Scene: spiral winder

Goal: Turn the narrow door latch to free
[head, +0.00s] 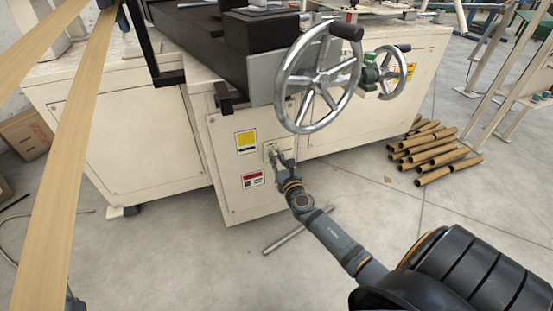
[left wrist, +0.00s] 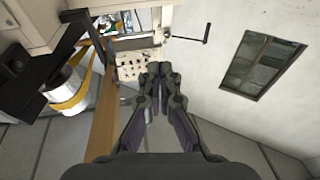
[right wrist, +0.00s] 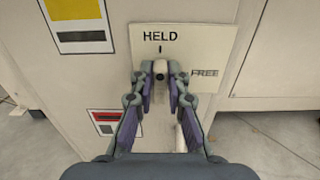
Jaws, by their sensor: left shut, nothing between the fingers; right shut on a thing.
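The narrow door (head: 240,184) is a cream panel on the machine's front. Its latch plate (right wrist: 213,50) reads HELD at the top and FREE at the right. The latch knob (right wrist: 160,68) points up toward the HELD mark. My right gripper (right wrist: 160,78) is shut on the knob from below, with a finger on each side. In the head view the right gripper (head: 283,160) covers most of the plate. My left gripper (left wrist: 167,72) is shut and empty, its fingertips together in the air; only a bit of that arm shows at the head view's lower left edge.
A large handwheel (head: 318,78) stands out above the latch, with a smaller wheel (head: 391,72) at right. Several cardboard tubes (head: 432,152) lie on the floor at right. Tan paper strips (head: 75,150) cross the left side. A metal bar (head: 297,232) lies near the machine's base.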

